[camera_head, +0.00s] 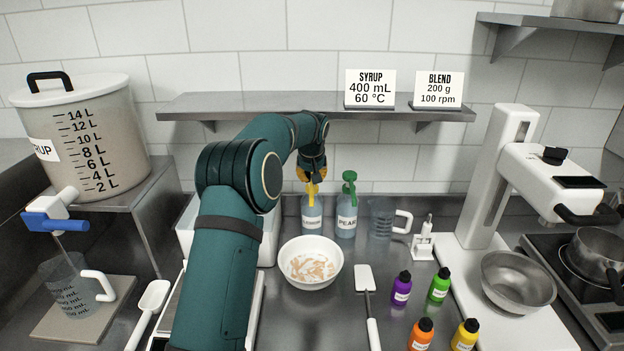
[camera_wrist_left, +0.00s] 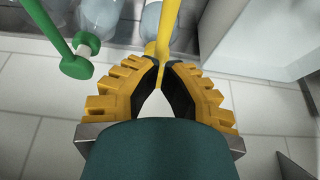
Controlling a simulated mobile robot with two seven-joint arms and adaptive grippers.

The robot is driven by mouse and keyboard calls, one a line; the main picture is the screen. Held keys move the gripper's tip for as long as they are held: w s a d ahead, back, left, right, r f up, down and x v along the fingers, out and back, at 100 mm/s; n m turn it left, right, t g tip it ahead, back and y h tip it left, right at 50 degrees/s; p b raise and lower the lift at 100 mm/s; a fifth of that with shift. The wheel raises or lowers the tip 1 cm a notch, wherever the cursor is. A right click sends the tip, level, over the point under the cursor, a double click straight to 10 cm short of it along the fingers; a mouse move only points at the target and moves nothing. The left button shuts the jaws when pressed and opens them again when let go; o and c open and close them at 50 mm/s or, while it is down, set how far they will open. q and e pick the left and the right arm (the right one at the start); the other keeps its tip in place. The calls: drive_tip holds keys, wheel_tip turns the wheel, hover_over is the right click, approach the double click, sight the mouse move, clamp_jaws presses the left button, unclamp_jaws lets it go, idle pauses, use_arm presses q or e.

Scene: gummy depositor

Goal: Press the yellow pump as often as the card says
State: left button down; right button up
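The yellow pump (camera_head: 311,194) tops a clear bottle (camera_head: 312,214) at the back of the counter; its label is partly hidden. In the left wrist view the yellow pump (camera_wrist_left: 165,32) is right at my fingertips. My left gripper (camera_head: 310,176) is above the pump, fingers pointing down at it. In the left wrist view its fingertips (camera_wrist_left: 161,64) meet, at or touching the pump; contact is unclear. Two cards stand on the shelf: a syrup card (camera_head: 370,88) reading 400 mL, 60 °C, and a blend card (camera_head: 438,89) reading 200 g, 100 rpm. No pump count is legible. My right gripper is not in view.
A green-pump bottle (camera_head: 346,215) stands close to the right. A white bowl (camera_head: 310,283) with orange-brown streaks sits in front. The shelf (camera_head: 250,104) runs behind my arm. A jug (camera_head: 383,218), spatula (camera_head: 366,280) and several small colour bottles are to the right.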

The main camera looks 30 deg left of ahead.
sight(312, 188)
use_arm(q)
drive_tip(key=shift+f+b, duration=1.1)
drive_tip(key=shift+f, duration=0.95)
drive_tip(key=shift+f+b, duration=0.55)
drive_tip(key=shift+f, duration=0.45)
drive_tip(key=shift+s+f, duration=0.1)
drive_tip(key=shift+f, duration=0.1)
drive_tip(key=shift+r, duration=0.1)
drive_tip(key=shift+r+p, duration=1.2)
drive_tip(key=shift+r, duration=0.45)
drive_tip(key=shift+r+p, duration=1.3)
drive_tip(key=shift+r, duration=0.35)
drive_tip(key=shift+f, duration=0.2)
drive_tip(key=shift+f+b, duration=0.35)
